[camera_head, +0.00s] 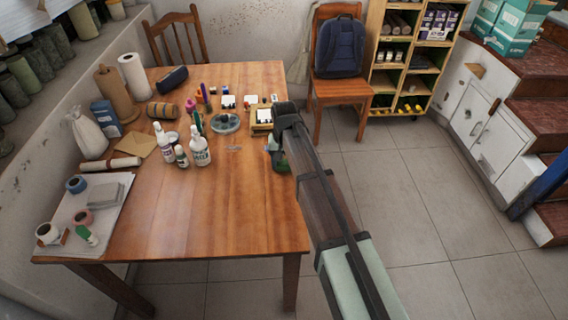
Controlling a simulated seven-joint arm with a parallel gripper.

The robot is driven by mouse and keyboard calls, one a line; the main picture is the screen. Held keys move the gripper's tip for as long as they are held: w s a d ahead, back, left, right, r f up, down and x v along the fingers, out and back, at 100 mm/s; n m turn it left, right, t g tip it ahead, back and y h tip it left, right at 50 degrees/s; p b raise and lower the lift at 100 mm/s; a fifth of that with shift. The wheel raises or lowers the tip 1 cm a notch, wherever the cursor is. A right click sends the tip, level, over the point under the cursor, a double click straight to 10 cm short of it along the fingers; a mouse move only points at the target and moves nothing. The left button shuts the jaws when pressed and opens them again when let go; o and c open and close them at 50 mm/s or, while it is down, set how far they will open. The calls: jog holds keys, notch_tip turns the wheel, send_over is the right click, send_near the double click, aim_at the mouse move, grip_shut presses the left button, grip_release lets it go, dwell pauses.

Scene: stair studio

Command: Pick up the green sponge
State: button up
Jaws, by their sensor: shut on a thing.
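My gripper (275,147) is over the right edge of the wooden table (235,195), pointing down. It is shut on a small dark green thing (282,164), which looks like the green sponge. Much of it is hidden by the gripper and my arm. I cannot tell whether it still touches the table top.
A wooden box (261,128) stands just behind my gripper. White bottles (200,152), a round grey dish (225,123) and several small items crowd the table's back half. A white board (98,205) with tape rolls lies at left. The table's front middle is clear.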

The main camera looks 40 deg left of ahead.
aim_at(283, 163)
notch_tip(283, 163, up, 10)
dwell(0.6)
jog(key=o, duration=0.4)
jog(key=c, duration=0.3)
jog(key=s+a+f+n, duration=0.1)
jog(key=s+a+n, duration=0.1)
jog(key=s+a, duration=0.65)
jog(key=a, duration=0.4)
jog(key=w+a+f+m, duration=0.1)
jog(key=a, duration=0.4)
jog(key=a+m, duration=0.1)
jog(key=a, duration=0.4)
jog(key=shift+w+a+f, duration=0.2)
jog(key=shift+a, duration=0.05)
